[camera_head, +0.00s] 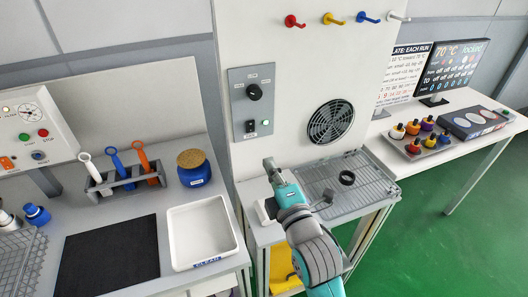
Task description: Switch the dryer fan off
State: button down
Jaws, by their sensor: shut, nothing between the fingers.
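The dryer fan's round black grille (330,121) is set in the white upright panel. To its left is a grey control plate (239,107). The plate carries a black knob (254,92) at the top and a small dark switch (250,126) below. A small green lamp (265,122) beside the switch looks lit. My gripper (268,162) is shut and empty, below the plate and apart from the switch in the picture. Its gap in depth to the panel is hard to judge. The switch's position is too small to read.
A wire-grid tray (375,173) with a black ring (347,178) lies right of my arm. Coloured hooks, including a red one (294,21), stick out above. A blue jar (194,176) and a white bin (228,212) stand on the left bench. The space before the control plate is clear.

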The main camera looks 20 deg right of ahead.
aim_at(250, 124)
jog(key=w, duration=0.4)
jog(key=w+r, duration=0.1)
jog(key=w, duration=0.8)
jog(key=shift+r, duration=0.25)
jog(key=shift+w+r, duration=0.15)
jog(key=shift+w, duration=0.05)
jog(key=shift+s, duration=0.15)
